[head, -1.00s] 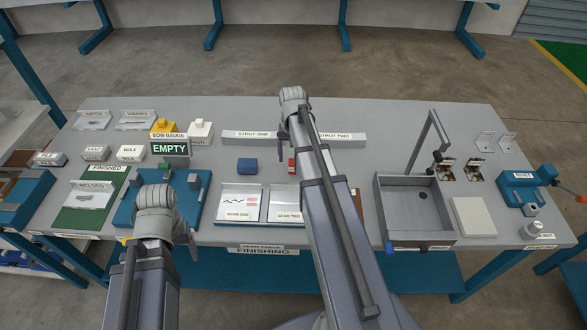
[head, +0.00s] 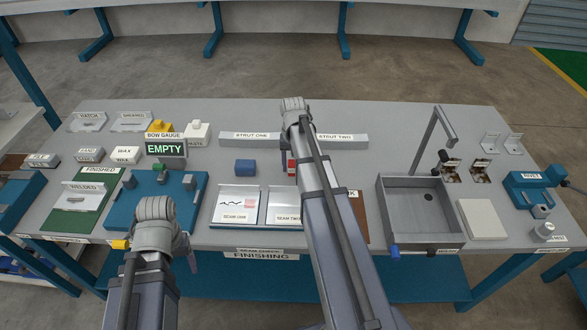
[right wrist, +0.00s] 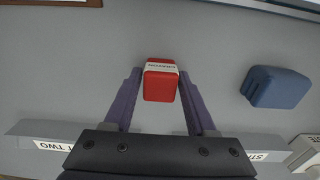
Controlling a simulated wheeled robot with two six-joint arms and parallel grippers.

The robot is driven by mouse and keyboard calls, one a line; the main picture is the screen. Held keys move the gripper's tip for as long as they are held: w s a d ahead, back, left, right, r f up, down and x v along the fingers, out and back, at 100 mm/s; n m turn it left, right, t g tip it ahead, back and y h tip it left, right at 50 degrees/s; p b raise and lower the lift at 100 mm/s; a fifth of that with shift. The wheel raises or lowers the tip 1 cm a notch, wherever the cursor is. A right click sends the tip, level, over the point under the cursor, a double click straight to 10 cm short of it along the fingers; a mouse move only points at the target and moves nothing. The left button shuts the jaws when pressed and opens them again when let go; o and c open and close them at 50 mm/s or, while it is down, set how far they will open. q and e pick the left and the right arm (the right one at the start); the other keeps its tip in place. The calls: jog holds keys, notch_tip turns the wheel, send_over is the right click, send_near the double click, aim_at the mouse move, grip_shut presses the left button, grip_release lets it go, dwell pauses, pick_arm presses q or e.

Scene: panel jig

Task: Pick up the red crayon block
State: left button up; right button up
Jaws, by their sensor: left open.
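The red crayon block (right wrist: 160,85) has a white label band and lies on the grey bench top in the right wrist view. Only a sliver of it shows in the head view (head: 291,167), beside my right arm. My right gripper (right wrist: 160,76) is open, with one purple finger on each side of the block and a narrow gap on both sides. I cannot tell how far the fingertips are above the bench. My left gripper (head: 192,263) is low near the bench's front edge, open and mostly hidden by its own wrist.
A blue block (right wrist: 277,87) lies right of the red block; the head view shows it too (head: 245,167). The strut rail (head: 250,139) runs behind them. The seam panels (head: 236,202) lie in front. A grey sink tray (head: 424,235) stands to the right.

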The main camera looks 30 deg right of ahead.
aim_at(294, 163)
grip_shut()
dwell(0.4)
notch_tip(294, 163, up, 10)
jog(key=p, duration=1)
jog(key=shift+c, duration=0.8)
grip_release()
grip_shut()
